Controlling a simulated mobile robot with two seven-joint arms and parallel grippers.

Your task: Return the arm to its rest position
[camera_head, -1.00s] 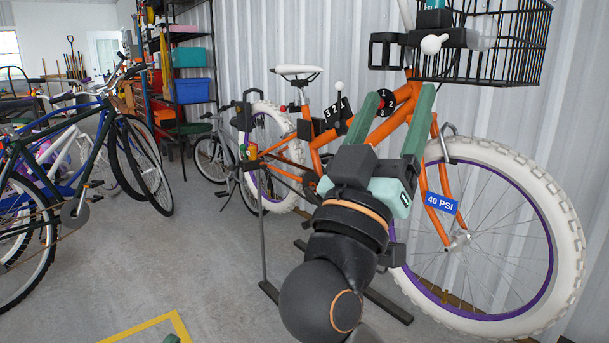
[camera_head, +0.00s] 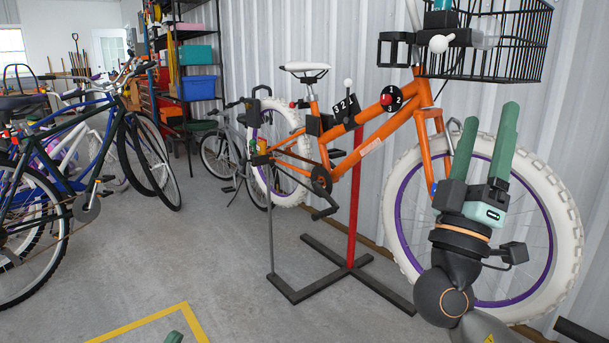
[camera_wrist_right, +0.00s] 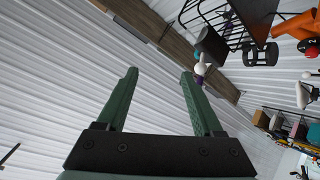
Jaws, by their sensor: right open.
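My right gripper (camera_head: 489,115) is at the right of the head view, its green fingers pointing up in front of the bike's white front wheel. The fingers are parted, with nothing between them. The right wrist view also shows the two fingers apart (camera_wrist_right: 158,74), with white corrugated wall behind. A small green tip of my left gripper (camera_head: 174,337) shows at the bottom edge of the head view; too little shows to tell its state.
The orange bike (camera_head: 434,120) stands on a red post with dark feet (camera_head: 340,282) on the floor. A black wire basket (camera_head: 510,40) is above my right gripper. Several bikes (camera_head: 85,150) stand at left.

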